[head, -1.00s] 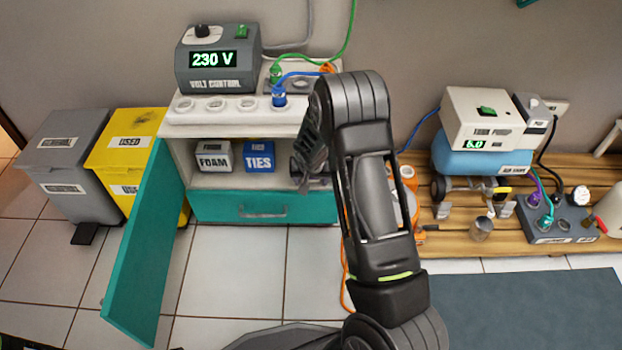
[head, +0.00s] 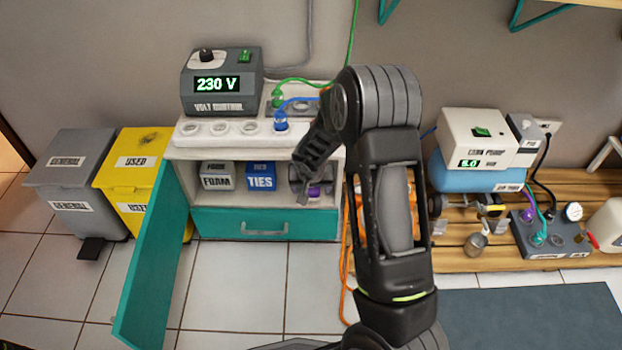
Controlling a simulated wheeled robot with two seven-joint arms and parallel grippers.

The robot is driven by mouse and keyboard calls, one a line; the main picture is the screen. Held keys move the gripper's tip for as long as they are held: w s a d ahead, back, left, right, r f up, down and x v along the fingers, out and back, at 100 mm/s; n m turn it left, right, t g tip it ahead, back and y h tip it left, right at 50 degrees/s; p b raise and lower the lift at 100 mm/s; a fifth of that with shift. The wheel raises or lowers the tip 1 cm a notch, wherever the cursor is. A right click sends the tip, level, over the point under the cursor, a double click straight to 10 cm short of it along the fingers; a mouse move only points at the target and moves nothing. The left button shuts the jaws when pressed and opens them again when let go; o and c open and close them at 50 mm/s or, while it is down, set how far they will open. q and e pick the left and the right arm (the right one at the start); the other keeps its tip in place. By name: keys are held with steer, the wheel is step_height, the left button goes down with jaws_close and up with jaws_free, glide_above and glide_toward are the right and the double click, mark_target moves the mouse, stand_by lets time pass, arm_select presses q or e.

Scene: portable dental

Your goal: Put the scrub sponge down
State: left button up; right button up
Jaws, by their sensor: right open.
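My right arm rises through the middle of the view and bends down to the left. Its gripper (head: 311,184) is at the right end of the cabinet's open shelf (head: 282,193) and is open. A small purple item (head: 319,190) shows right at the fingers. It may be the scrub sponge, but it is too small and covered to be sure, and I cannot tell whether it touches the fingers. My left gripper is not in view.
A FOAM box (head: 217,177) and a blue TIES box (head: 261,178) stand left on the shelf, above a teal drawer (head: 262,226). A teal door (head: 150,265) hangs open. The volt control unit (head: 221,85) is on top. A pump (head: 478,138) stands right.

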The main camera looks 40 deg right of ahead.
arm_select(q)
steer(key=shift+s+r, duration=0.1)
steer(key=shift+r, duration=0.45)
arm_select(e)
steer(key=shift+v, duration=1.05)
steer(key=s+a+f+n+g+y, duration=0.1)
steer(key=s+a+f+n, duration=0.1)
steer(key=s+a+f, duration=0.65)
steer(key=s+a+f+n+y, duration=0.2)
steer(key=s+a+f, duration=0.3)
steer(key=a, duration=0.7)
steer(key=s+a+n+g+y, duration=0.1)
steer(key=s+a+y, duration=0.2)
steer(key=s+a, duration=0.5)
steer(key=a, duration=0.3)
steer(key=shift+a+f, duration=0.25)
steer(key=shift+a, duration=0.05)
